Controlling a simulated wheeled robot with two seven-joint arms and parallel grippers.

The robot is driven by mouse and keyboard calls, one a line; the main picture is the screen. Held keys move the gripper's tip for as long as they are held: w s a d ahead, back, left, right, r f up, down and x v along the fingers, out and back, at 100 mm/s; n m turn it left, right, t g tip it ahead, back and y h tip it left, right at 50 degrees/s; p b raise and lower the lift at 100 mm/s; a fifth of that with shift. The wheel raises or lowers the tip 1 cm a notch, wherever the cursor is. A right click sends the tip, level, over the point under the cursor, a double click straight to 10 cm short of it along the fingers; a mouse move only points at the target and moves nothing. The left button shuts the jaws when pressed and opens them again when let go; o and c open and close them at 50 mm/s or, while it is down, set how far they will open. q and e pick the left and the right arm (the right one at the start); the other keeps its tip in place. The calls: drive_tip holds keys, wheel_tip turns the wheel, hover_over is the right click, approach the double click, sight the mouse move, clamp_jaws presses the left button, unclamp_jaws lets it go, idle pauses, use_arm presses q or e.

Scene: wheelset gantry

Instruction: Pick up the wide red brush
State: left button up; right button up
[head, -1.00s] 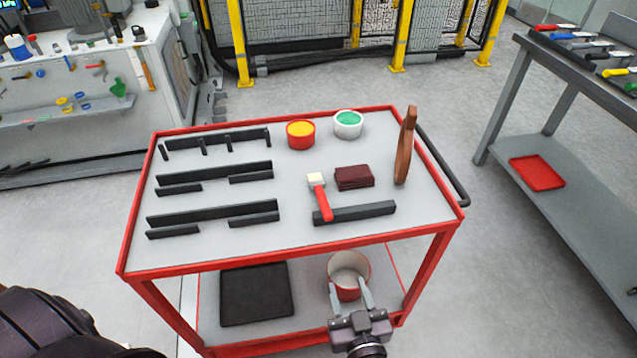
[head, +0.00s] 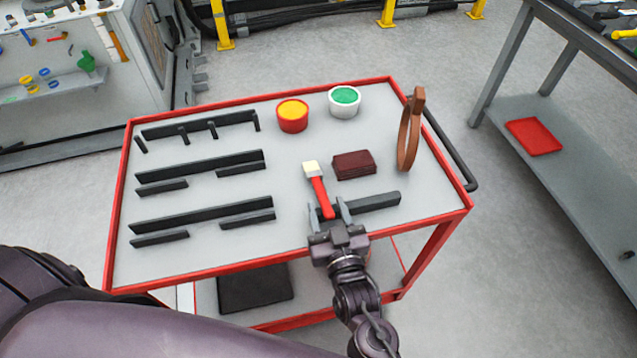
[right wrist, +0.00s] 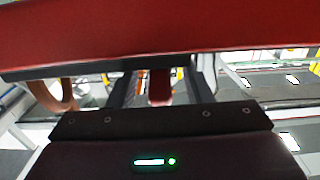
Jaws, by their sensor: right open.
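The wide red brush (head: 321,192) lies on the top of the red-rimmed cart (head: 300,235). Its pale bristles point to the back, and its red handle points to the front, with its end by a dark bar. My right gripper (head: 328,211) is open at the cart's front edge, its fingertips on either side of the handle's end in the head view. In the right wrist view a red handle (right wrist: 160,88) shows between the two fingers, apart from both. I cannot tell the height of the fingers over the handle. My left gripper is out of view.
A dark bar (head: 372,202) lies just right of the handle. A dark red stack of pads (head: 354,164), a brown ring-shaped item (head: 410,130), a yellow-filled pot (head: 292,116) and a green-filled pot (head: 344,102) stand behind. Dark rails (head: 200,165) fill the cart's left half.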

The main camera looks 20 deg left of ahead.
sight(319, 188)
drive_tip(key=x, duration=0.3)
drive_tip(key=shift+s, duration=0.15)
drive_tip(key=shift+c, duration=1)
clamp_jaws()
